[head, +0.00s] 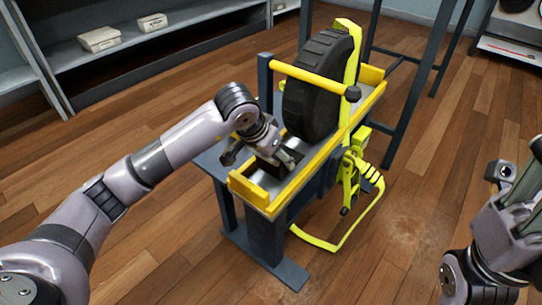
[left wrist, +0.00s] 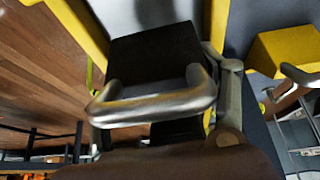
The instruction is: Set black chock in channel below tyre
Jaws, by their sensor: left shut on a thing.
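The black tyre (head: 318,85) stands upright in the yellow-edged channel (head: 257,184) on top of the stand. My left gripper (head: 264,160) is at the near end of the channel, in front of the tyre. It is shut on the black chock (head: 291,158), which is mostly hidden by the fingers in the head view.
A yellow bar (head: 308,76) crosses beside the tyre above the channel. A yellow-green strap with a ratchet (head: 350,172) hangs at the stand's right side. A grey shelf (head: 185,45) with small white boxes stands at the back left. The wooden floor around is mostly clear.

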